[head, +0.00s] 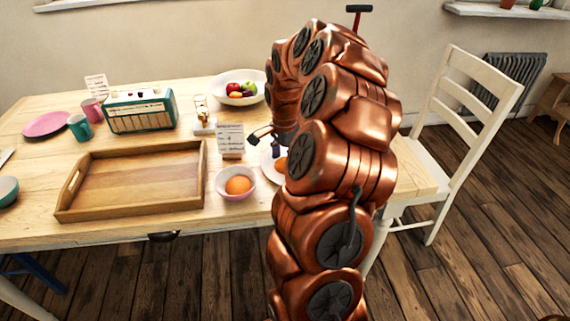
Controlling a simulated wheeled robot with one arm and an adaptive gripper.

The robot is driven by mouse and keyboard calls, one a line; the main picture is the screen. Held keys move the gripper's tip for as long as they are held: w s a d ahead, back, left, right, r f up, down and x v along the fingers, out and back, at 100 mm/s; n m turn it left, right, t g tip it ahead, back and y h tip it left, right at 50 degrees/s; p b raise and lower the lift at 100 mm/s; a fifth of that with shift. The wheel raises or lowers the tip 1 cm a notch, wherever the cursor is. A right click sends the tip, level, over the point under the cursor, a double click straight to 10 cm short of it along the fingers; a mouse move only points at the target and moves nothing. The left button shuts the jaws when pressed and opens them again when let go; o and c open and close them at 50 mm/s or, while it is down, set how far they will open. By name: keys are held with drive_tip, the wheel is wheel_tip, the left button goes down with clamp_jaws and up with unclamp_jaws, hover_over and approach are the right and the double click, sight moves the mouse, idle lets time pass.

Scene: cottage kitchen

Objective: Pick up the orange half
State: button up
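A small orange piece (281,165), which may be the orange half, lies on a white plate (267,167) near the table's front right. My copper arm covers much of the plate and part of the piece, so its cut face cannot be made out. A rounder orange (238,185) sits in a small pinkish bowl (236,195) to the left and nearer the front edge; it looks whole. My gripper (265,146) is above and behind the plate, with dark fingers spread apart. I see nothing between them. The rest of the gripper is hidden behind my arm.
A white card (231,138) stands just left of my gripper. A wooden tray (205,165) fills the front middle. Behind are a green radio (140,108) and a fruit bowl (250,99). A white chair (450,165) stands at the right.

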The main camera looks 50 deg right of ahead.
drive_tip(key=c, duration=0.4)
